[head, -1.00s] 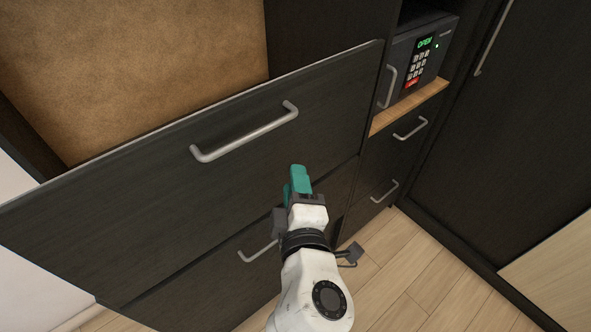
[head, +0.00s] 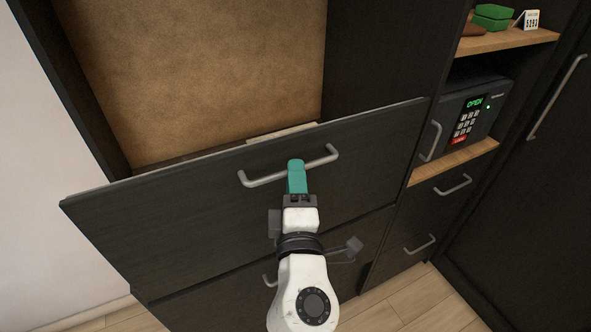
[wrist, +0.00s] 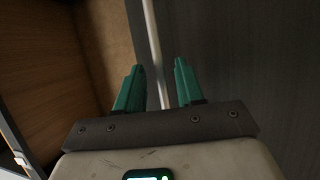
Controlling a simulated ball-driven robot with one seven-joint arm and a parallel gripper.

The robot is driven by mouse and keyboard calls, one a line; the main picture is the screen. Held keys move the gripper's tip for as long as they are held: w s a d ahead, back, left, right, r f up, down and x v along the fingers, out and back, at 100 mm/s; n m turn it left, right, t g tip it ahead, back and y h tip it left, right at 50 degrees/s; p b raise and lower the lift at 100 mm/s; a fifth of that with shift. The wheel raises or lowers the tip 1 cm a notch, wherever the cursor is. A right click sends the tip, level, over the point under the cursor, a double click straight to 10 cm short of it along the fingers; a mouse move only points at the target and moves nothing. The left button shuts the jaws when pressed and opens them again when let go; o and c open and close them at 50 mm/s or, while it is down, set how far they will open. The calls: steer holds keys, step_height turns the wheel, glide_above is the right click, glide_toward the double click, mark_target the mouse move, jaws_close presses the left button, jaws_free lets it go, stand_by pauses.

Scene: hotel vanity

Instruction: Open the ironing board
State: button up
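The ironing board is not clearly identifiable. A wide dark front panel (head: 180,215) with a grey bar handle (head: 262,181) stands out from the cabinet, with a tan-brown surface (head: 210,70) upright behind it. A small pale strip (head: 283,132) shows just behind the panel's top edge; I cannot tell what it belongs to. My gripper (head: 296,166) overlaps the handle's middle in the head view; contact cannot be told.
A safe (head: 470,120) reading OPEN stands in a niche at the right, above small drawers with handles (head: 453,186). A shelf (head: 495,40) above holds green boxes (head: 492,17) and a card (head: 531,19). A tall dark door (head: 535,150) is further right. Wood floor (head: 420,300) shows below.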

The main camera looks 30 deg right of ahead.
steer(key=shift+w+d+r, duration=0.1)
steer(key=shift+w+d, duration=0.15)
steer(key=shift+w, duration=0.3)
jaws_close()
stand_by(0.4)
